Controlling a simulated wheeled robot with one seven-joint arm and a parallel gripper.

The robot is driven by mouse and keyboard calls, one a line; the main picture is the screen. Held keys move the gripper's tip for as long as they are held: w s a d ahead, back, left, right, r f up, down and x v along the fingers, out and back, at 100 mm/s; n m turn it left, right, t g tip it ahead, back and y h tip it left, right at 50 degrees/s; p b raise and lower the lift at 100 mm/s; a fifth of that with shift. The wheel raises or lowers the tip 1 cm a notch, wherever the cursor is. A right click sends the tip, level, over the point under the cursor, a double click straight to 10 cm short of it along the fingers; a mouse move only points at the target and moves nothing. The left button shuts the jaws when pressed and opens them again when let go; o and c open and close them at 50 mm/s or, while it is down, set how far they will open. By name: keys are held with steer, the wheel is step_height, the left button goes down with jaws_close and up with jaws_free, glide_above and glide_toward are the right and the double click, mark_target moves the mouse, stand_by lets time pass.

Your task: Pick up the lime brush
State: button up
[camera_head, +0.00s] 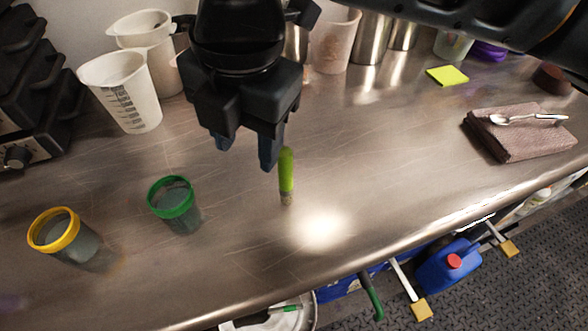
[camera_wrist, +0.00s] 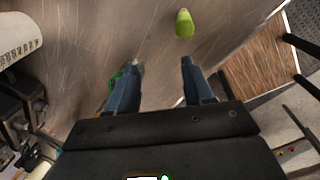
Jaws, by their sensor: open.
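The lime brush (camera_head: 286,172) is on the metal counter in the head view, a slim lime-green handle with a darker tip at its lower end. Its top end is close to my gripper's right finger in that view. In the wrist view the lime brush (camera_wrist: 184,22) shows as a short green shape beyond the fingertips, slightly right of the gap. My gripper (camera_head: 246,155) hangs over the counter with its two blue fingers apart and nothing between them. The wrist view also shows my gripper (camera_wrist: 160,65) open and empty.
A green-rimmed cup (camera_head: 175,202) and a yellow-rimmed cup (camera_head: 64,238) stand to the left on the counter (camera_head: 370,160). A white measuring beaker (camera_head: 125,92) stands behind them. A brown folded cloth (camera_head: 520,138) with a spoon lies at right. The counter right of the brush is clear.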

mark_target(286, 165)
steer(key=d, duration=0.1)
steer(key=w+d+h, duration=0.1)
steer(key=d+h, duration=0.1)
steer(key=d, duration=0.1)
steer(key=shift+w+d+r, duration=0.1)
steer(key=shift+w, duration=0.2)
step_height(286, 165, down, 2)
steer(key=shift+w+d+f, duration=0.1)
steer(key=shift+f, duration=0.1)
steer(key=shift+w+f, duration=0.1)
steer(key=shift+f, duration=2.5)
jaws_close()
